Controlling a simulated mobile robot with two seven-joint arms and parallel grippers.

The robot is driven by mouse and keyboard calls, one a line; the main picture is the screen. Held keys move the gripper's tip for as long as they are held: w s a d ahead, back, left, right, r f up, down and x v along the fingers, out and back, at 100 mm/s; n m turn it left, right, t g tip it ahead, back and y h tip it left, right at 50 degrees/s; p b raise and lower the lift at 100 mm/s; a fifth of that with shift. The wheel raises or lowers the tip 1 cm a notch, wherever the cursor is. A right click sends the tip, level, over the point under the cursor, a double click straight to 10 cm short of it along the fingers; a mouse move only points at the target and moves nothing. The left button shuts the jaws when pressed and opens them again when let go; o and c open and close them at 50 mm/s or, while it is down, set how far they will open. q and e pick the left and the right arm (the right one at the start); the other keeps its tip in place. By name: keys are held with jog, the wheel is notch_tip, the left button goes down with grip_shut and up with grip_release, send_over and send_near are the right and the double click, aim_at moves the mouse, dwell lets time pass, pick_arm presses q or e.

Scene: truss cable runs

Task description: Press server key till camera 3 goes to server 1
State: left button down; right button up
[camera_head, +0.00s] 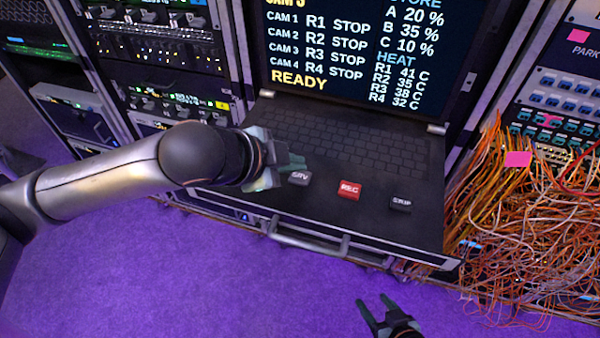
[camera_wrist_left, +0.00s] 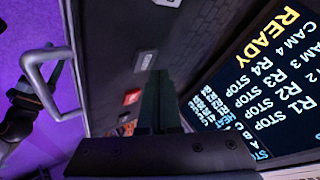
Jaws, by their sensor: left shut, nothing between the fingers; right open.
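The dark grey SRV key (camera_head: 299,178) sits on the console's front strip, left of the red REC key (camera_head: 349,190). My left gripper (camera_head: 298,162) is shut and empty, its tips just behind the SRV key; I cannot tell if they touch anything. In the left wrist view a grey key (camera_wrist_left: 143,62), probably SRV, shows beside the shut fingers (camera_wrist_left: 158,80). The screen (camera_head: 365,50) lists CAM 1 to CAM 4 with R1 to R4, all STOP, and READY below. Its top line, CAM 3, is cut off. My right gripper (camera_head: 374,300) is open and empty, low in front of the console.
A SKIP key (camera_head: 400,202) lies right of REC. Another key (camera_wrist_left: 168,3) shows at the left wrist view's top edge. A keyboard (camera_head: 345,140) lies behind the keys, a handle (camera_head: 310,243) in front. Tangled orange cables (camera_head: 530,235) hang at right. Racks stand at left.

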pick_arm(q)
jog(key=shift+f, duration=0.1)
dwell(0.7)
jog(key=shift+f, duration=0.35)
jog(key=shift+f, duration=0.45)
dwell(0.6)
dwell(0.3)
jog(key=shift+r+p, duration=0.9)
jog(key=shift+p, duration=0.2)
